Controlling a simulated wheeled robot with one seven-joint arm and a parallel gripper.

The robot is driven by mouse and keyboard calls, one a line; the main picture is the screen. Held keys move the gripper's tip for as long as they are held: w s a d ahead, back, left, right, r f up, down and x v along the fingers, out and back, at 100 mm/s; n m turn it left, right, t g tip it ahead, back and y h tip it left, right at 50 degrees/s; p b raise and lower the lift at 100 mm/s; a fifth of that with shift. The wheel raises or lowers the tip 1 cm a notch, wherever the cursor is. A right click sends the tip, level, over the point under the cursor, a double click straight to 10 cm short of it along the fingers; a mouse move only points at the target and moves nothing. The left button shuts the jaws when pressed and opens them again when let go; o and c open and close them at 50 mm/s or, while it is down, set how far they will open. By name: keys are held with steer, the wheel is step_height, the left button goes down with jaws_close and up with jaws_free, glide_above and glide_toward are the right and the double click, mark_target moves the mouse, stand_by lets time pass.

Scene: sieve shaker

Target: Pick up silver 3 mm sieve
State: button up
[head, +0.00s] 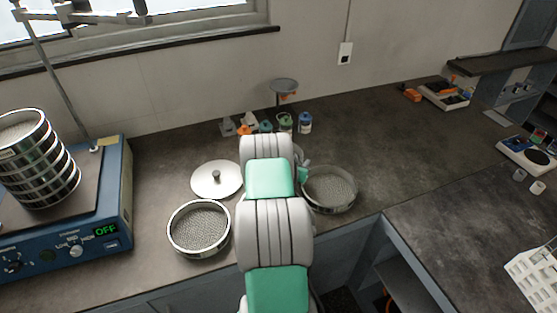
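Two round silver sieves with mesh floors lie on the dark counter. One sieve (199,228) is left of my arm, near the front edge. The other sieve (330,188) is right of my arm, beside the inner corner of the counter. No size marking can be read, so I cannot tell which is the 3 mm one. My gripper (304,173) is at the left rim of the right sieve, partly hidden behind my own arm. I cannot tell whether its fingers touch the rim or whether they are open or shut.
A blue shaker (118,205) with a stack of silver sieves (38,160) stands at the left. A silver lid (216,179) lies behind the left sieve. Small coloured weights or jars (285,122) stand near the wall. The counter right of the right sieve is clear.

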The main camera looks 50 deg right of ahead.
jaws_close()
stand_by(0.3)
steer(key=shift+a+f, duration=0.1)
stand_by(1.0)
